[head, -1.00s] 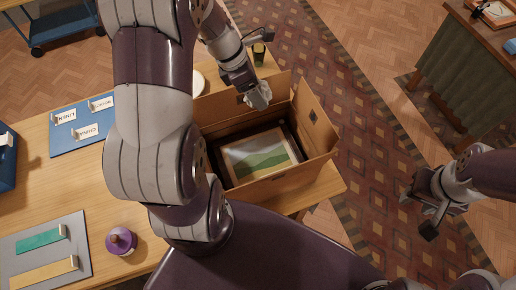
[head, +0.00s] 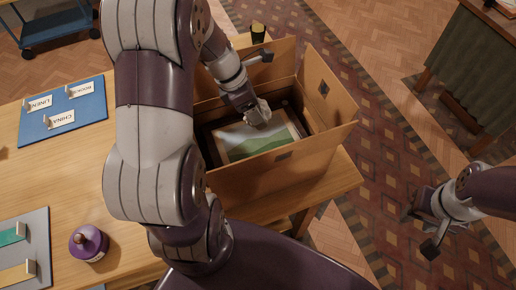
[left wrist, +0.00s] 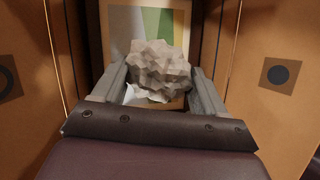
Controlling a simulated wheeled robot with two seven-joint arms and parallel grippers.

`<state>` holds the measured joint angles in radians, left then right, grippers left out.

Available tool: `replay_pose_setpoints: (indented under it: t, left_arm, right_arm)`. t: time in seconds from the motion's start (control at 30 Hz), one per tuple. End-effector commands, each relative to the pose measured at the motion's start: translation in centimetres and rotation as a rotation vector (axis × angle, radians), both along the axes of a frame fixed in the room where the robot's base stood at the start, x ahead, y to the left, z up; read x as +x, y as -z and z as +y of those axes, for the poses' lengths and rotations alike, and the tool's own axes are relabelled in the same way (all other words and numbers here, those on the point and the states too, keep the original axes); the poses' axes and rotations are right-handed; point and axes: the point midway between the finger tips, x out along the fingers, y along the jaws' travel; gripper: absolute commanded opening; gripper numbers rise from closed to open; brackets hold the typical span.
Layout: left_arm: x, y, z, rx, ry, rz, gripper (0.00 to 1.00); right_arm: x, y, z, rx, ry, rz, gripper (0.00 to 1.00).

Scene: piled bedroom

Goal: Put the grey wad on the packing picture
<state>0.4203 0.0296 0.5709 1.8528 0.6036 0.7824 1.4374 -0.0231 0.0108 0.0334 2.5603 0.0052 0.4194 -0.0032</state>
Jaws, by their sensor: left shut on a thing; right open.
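The grey wad (left wrist: 158,68) is a crumpled lump between the fingers of my left gripper (left wrist: 160,85). In the head view my left gripper (head: 255,112) is shut on the wad (head: 260,110), inside the open carton and over the far part of the picture. The packing picture (head: 250,142) lies in the carton, with a pale border and green bands; its upper part also shows in the left wrist view (left wrist: 117,22). I cannot tell whether the wad touches it. My right gripper (head: 424,222) is open and empty, off to the right above the rug.
The cardboard carton (head: 325,147) has raised flaps and stands on the wooden table (head: 60,175). A dark cup (head: 258,33) stands behind the carton.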

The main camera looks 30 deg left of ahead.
Motion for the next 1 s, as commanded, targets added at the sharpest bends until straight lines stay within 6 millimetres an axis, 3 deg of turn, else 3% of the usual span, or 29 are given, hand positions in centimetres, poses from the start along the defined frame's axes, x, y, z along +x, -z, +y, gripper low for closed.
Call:
replay_pose_setpoints:
  t: [0.2, 0.5, 0.87, 0.9, 0.97, 1.0]
  left_arm:
    - [-0.1, 4.9, 0.0, -0.002, -0.001, 0.004, 0.44]
    - [-0.1, 9.5, 0.0, -0.002, -0.001, 0.004, 0.44]
    - [-0.1, 10.2, 0.0, -0.001, 0.0, 0.002, 0.44]
    - [-0.1, 10.1, 0.0, 0.0, 0.0, 0.002, 0.82]
    - [-0.1, 10.1, 0.0, 0.0, 0.0, 0.002, 0.98]
    - [-0.1, 10.1, 0.0, -0.001, 0.0, 0.002, 0.98]
  right_arm:
    - [0.0, 0.6, 0.0, 0.0, 0.0, -0.001, 0.43]
    - [0.0, 1.2, 0.0, 0.0, 0.0, -0.001, 0.43]
    - [0.0, 1.4, 0.0, 0.0, 0.0, -0.001, 0.43]
    - [0.0, 1.3, 0.0, 0.0, 0.0, -0.001, 0.43]
    - [0.0, 1.3, 0.0, 0.0, 0.0, -0.001, 0.43]
    - [0.0, 1.3, 0.0, 0.0, 0.0, -0.001, 0.43]
